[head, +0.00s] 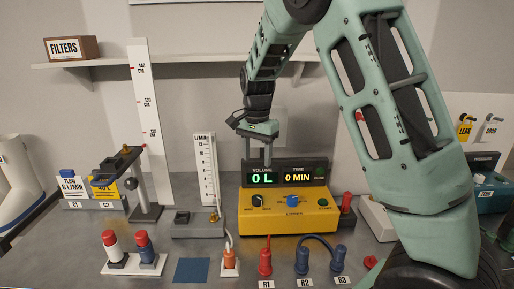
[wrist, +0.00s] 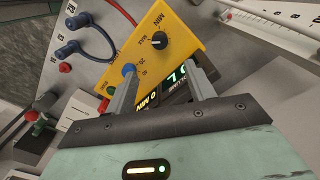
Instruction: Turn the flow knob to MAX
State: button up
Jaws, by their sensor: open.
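The flow knob (head: 257,200) is a small black knob at the left of the front face of a yellow box (head: 288,221). The wrist view shows the black knob (wrist: 160,40) beside the printed words MIN and MAX. I cannot tell surely where its pointer is set. My gripper (head: 259,156) hangs above the box, in front of its display panel, with its fingers pointing down. In the wrist view my gripper (wrist: 158,68) has its two fingers spread apart with nothing between them. The knob lies beyond the fingertips, apart from them.
A blue knob (head: 293,201) sits right of the black one. The displays (head: 263,178) read 0 L and 0 MIN. A clear flow tube (head: 205,168) stands left of the box. Red and blue plugs (head: 302,261) with a cable stand in front.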

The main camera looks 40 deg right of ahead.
notch_tip(320, 180, up, 3)
jog(key=shift+r, duration=0.15)
dwell(0.6)
jog(key=s+a+f+n+y, duration=0.1)
jog(key=s+a+n, duration=0.45)
jog(key=a, duration=0.45)
jog(key=s+a+f+n, duration=0.1)
jog(key=s+a+n, duration=0.5)
jog(key=a, duration=0.4)
jog(key=s+a+f+n, duration=0.1)
jog(key=s+a+n, duration=0.1)
jog(key=s, duration=0.4)
jog(key=s+a+f+n, duration=0.1)
jog(key=s+a+n, duration=0.1)
jog(key=s+n, duration=0.2)
jog(key=s+a+f+n+b, duration=0.1)
jog(key=s+n, duration=0.3)
jog(key=s, duration=0.5)
jog(key=shift+s+a+f, duration=0.2)
jog(key=shift+a+f, duration=0.35)
jog(key=shift+a, duration=0.25)
